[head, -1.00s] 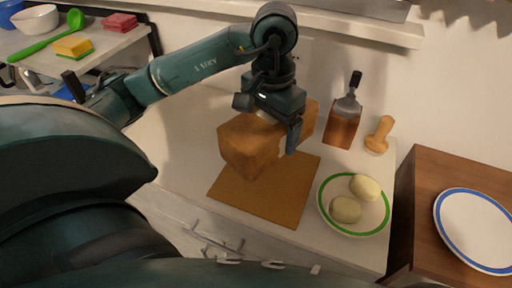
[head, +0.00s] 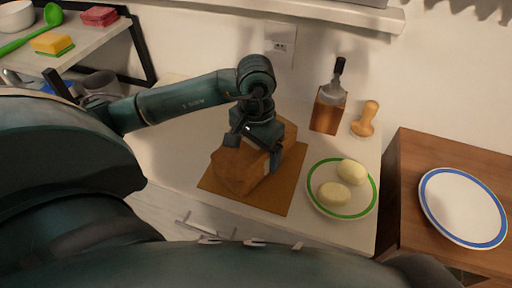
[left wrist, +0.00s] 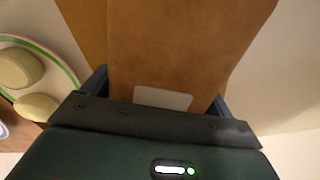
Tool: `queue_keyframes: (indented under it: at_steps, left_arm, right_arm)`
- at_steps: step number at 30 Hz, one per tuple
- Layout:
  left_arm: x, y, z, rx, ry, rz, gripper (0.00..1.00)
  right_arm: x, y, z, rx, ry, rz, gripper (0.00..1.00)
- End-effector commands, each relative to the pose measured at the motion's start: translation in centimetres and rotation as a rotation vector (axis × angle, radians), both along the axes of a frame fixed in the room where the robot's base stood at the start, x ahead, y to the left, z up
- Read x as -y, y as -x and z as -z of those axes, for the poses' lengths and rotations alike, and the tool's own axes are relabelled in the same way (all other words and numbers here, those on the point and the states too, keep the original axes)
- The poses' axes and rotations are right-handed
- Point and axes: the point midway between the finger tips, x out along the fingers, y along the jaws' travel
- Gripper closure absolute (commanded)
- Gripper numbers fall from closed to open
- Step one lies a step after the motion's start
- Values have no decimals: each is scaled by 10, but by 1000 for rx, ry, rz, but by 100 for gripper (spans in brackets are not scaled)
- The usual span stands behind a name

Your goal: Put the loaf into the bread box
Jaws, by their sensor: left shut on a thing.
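The loaf (head: 232,169) is a brown block over the tan board (head: 270,201) on the white counter. My left gripper (head: 258,152) is shut on it from above, a finger on each side. In the left wrist view the loaf (left wrist: 185,45) fills the space between the fingers, with a pale patch near the palm. I cannot tell whether the loaf touches the board. I cannot make out a bread box for certain. My right gripper is not in view.
A green-rimmed plate (head: 319,199) with two pale oval things stands right of the board. A spatula in a wooden holder (head: 326,118) and a wooden tool (head: 365,119) stand behind. A brown wooden unit (head: 412,156) at right bears a blue-rimmed plate (head: 462,206). Counter left of the loaf is clear.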

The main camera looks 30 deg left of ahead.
Motion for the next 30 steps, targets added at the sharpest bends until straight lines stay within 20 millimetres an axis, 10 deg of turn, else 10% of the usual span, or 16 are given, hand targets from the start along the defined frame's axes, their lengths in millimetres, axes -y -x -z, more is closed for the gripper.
queue_keyframes:
  at_steps: [4,5,9,20,30]
  left_arm:
    - [0,0,5,2,0,0,52]
    - [0,0,3,0,0,0,12]
    - [0,0,3,0,0,0,1]
    - [0,0,-4,0,0,0,0]
    - [0,-1,-73,8,0,1,0]
  right_arm:
    - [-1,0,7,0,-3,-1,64]
    - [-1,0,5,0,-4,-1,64]
    - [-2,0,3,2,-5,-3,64]
    - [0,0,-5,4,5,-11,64]
    - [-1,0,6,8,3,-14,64]
